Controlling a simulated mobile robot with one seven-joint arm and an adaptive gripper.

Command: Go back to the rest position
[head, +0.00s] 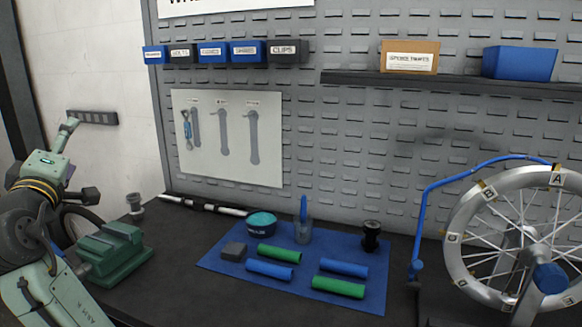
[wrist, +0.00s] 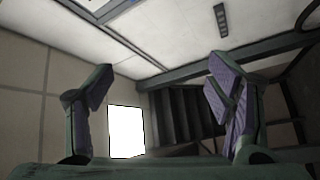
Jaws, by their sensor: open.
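My gripper (wrist: 158,85) is open in the wrist view, its two fingers wide apart with nothing between them. Behind the fingers are pale ceiling panels, a wall and a bright white rectangle, so it points up and away from the bench. In the head view my arm is folded at the far left edge, beside the green vise (head: 113,253). The fingers are hard to make out there. No object is held.
A spoked wheel (head: 455,240) stands right. Bins and a shelf line the pegboard.

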